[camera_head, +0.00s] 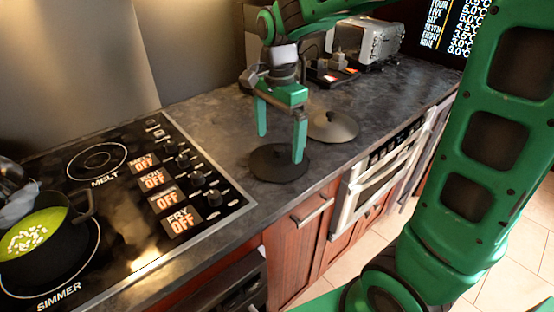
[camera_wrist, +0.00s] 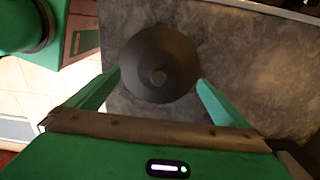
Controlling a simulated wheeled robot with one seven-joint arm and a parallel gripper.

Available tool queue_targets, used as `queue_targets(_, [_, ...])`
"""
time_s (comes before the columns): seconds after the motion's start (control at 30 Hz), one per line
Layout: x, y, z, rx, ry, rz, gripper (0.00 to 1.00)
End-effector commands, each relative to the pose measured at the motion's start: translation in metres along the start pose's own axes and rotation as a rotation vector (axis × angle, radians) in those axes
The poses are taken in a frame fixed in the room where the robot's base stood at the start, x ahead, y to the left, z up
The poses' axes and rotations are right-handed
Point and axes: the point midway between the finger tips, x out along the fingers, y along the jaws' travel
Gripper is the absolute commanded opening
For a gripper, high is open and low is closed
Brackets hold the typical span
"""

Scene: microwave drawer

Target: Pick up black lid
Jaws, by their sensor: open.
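The black lid (camera_head: 270,166) lies flat on the dark countertop, right of the stovetop and near the counter's front edge. My gripper (camera_head: 281,148) is open, its two green fingers pointing down over the lid. In the head view one finger overlaps the lid's right side and the other stands behind it; I cannot tell whether either touches. Nothing is held.
A grey lid (camera_head: 336,126) lies just right of the black lid. A stovetop (camera_head: 215,183) with a black pot (camera_head: 50,255) of green food is at left. A toaster (camera_head: 372,40) stands at the back. Counter (camera_head: 225,125) behind the black lid is bare.

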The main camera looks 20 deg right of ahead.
Motion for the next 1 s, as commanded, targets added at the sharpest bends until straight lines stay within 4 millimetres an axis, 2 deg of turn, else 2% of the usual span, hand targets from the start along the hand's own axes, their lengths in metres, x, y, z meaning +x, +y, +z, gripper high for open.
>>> queue_targets(0.1, [0.019, 0.001, 0.0, 0.0, 0.0, 0.004, 1.0])
queue_targets(0.23, [0.032, 0.001, -0.001, 0.0, 0.0, 0.002, 1.0])
queue_targets(0.53, [0.036, 0.0, -0.001, 0.0, 0.0, 0.0, 1.0])
queue_targets(0.57, [0.036, 0.0, -0.001, 0.0, 0.0, 0.0, 0.95])
queue_targets(0.7, [0.036, 0.001, -0.001, 0.0, 0.0, 0.001, 0.62])
queue_targets(0.8, [0.037, 0.001, -0.001, 0.0, 0.0, 0.002, 0.41])
queue_targets(1.0, [0.039, 0.002, 0.0, -0.001, -0.001, 0.008, 0.4])
